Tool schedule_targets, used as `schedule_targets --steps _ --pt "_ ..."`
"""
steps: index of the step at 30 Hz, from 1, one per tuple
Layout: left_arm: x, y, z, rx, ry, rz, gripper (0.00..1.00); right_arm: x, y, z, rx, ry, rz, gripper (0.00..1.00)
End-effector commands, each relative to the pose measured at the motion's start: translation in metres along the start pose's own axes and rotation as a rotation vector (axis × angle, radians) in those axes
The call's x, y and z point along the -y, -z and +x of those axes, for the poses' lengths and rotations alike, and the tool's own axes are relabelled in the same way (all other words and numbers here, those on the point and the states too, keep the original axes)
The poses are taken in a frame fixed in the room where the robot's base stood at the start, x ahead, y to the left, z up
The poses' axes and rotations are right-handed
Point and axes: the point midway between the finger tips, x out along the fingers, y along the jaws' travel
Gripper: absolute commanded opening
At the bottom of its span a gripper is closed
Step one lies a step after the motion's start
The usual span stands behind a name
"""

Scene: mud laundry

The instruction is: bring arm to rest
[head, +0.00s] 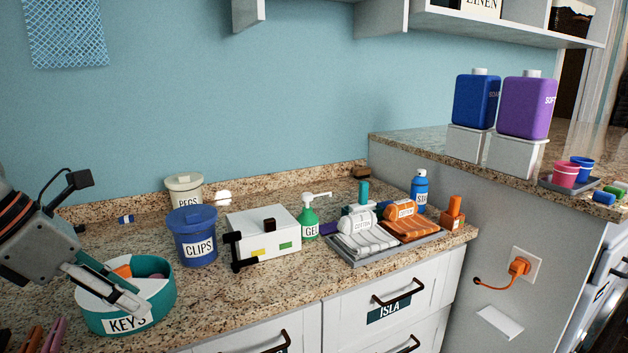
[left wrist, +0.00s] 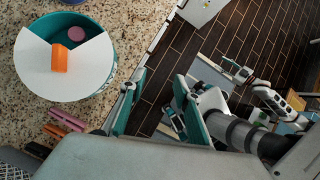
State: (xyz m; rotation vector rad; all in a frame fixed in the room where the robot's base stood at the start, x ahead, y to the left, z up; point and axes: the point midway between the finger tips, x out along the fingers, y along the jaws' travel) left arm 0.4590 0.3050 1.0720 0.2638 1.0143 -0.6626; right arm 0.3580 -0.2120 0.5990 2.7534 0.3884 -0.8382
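My left gripper (head: 132,298) comes in from the left in the head view, its fingers in front of the round teal KEYS tub (head: 168,298). In the left wrist view my left gripper (left wrist: 157,98) has its two teal-padded fingers wide apart. Nothing is between them but a view of the floor, so it is open and empty. The tub (left wrist: 112,75) lies to the left of the fingers there, with a white part-cover (left wrist: 50,85), an orange piece (left wrist: 68,58) and a pink round piece inside.
A blue CLIPS tub (head: 196,250), a white box (head: 265,228) and a green GEL bottle (head: 309,222) stand right of the KEYS tub. A grey tray (head: 362,260) holds folded cloths. Pink pegs (left wrist: 68,119) lie near the counter edge. Open floor (left wrist: 185,45) lies beyond it.

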Motion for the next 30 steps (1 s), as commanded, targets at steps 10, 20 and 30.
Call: schedule_targets --steps 10,20,30 --pt "0.107 -0.032 0.065 0.129 0.528 -0.056 0.32 0.003 0.013 -0.001 -0.015 0.003 0.015 0.40" --pt "0.174 -0.090 0.080 0.420 1.145 -0.552 0.32 0.006 0.007 -0.010 0.003 0.010 0.021 0.40" --pt "0.092 -0.081 0.156 0.700 1.389 -1.514 0.32 0.005 0.009 -0.013 0.006 0.013 0.026 0.40"
